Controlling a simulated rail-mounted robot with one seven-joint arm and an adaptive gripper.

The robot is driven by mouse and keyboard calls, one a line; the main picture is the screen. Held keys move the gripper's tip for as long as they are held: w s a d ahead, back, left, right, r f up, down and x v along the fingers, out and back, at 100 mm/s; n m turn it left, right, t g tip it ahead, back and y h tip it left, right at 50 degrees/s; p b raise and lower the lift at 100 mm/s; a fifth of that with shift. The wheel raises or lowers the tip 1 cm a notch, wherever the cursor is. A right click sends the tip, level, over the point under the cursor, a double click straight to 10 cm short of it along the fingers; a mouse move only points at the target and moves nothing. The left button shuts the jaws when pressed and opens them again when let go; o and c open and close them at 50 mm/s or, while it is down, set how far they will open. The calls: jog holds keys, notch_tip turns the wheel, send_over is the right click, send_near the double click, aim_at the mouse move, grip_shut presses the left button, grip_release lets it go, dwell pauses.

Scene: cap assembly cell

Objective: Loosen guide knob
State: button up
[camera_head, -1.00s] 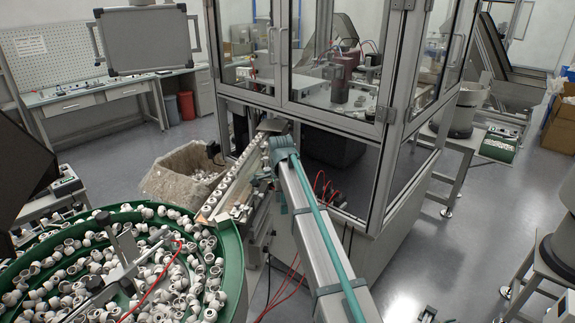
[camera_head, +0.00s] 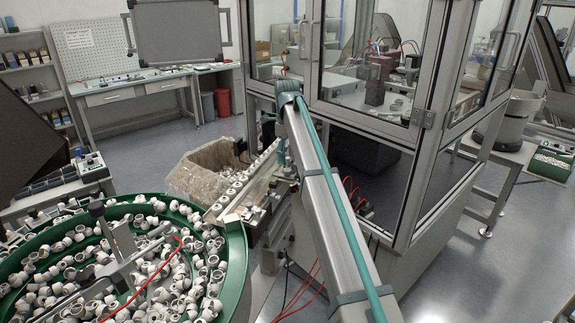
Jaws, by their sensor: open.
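The guide knob cannot be made out for certain. Small dark and metal fittings sit along the side of the inclined guide track (camera_head: 228,205), which carries a row of white caps. My arm's grey beam with a teal tube runs up from the bottom right to a joint in front of the glazed cabinet, just right of the track. My gripper is not visible; the arm's end beyond that joint is hidden. The arm also covers part of the track's right side and upper end.
A green bowl feeder (camera_head: 236,262) full of white caps stands at lower left. A worn open bin (camera_head: 192,180) is behind the track. The glazed cabinet (camera_head: 440,110) fills the middle right. Red hoses (camera_head: 300,298) hang beside my arm. Floor is open at far right.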

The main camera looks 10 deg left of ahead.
aim_at(287, 170)
jog(key=shift+f+p, duration=0.6)
jog(key=shift+f, duration=1.95)
grip_shut()
